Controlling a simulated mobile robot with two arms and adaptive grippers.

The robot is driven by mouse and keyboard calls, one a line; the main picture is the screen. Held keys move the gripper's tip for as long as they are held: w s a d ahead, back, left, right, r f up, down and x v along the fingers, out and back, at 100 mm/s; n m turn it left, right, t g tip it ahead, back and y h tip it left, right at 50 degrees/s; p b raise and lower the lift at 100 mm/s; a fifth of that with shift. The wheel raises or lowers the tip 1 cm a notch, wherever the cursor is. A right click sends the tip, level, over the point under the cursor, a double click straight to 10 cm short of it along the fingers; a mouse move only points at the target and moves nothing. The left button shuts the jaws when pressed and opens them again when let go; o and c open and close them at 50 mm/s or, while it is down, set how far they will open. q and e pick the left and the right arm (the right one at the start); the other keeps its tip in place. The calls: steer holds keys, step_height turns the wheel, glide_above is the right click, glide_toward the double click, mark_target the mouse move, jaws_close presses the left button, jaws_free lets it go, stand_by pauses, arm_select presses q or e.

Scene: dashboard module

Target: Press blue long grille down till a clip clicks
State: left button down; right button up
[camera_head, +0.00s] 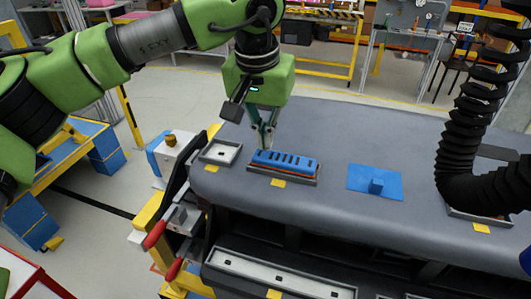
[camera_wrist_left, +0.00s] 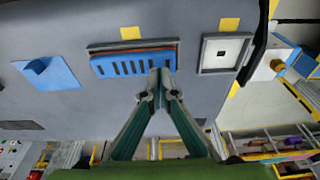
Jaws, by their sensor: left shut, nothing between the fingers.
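The blue long grille (camera_head: 285,161), with a row of dark slots, lies over a grey rectangular frame (camera_head: 282,179) on the dashboard (camera_head: 330,135). An orange-brown strip shows between grille and frame along one long side, so the grille appears to sit slightly proud. In the left wrist view the grille (camera_wrist_left: 118,65) also shows beside its frame. My left gripper (camera_head: 265,143) is shut and empty, pointing down at the grille's far edge. In the wrist view its fingertips (camera_wrist_left: 160,78) overlap one end of the grille; whether they touch it I cannot tell. My right gripper is not in view.
A small square grey frame (camera_head: 220,152) lies left of the grille. A blue plate with a raised block (camera_head: 375,181) lies to the right. A black corrugated hose (camera_head: 470,130) hangs at the right. Red-handled clamps (camera_head: 155,234) stand at the dashboard's left edge.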

arm_select(q)
steer(key=shift+s+b+x, duration=0.2)
steer(key=shift+b+x, duration=0.55)
steer(key=shift+x, duration=0.4)
stand_by(1.0)
steer(key=shift+a, duration=0.1)
stand_by(0.3)
steer(key=w+p+v, duration=0.1)
steer(key=p+v, duration=0.5)
steer(key=v, duration=0.2)
steer(key=shift+w+d, duration=0.2)
steer(key=shift+d, duration=0.1)
steer(key=shift+r, duration=0.1)
stand_by(1.0)
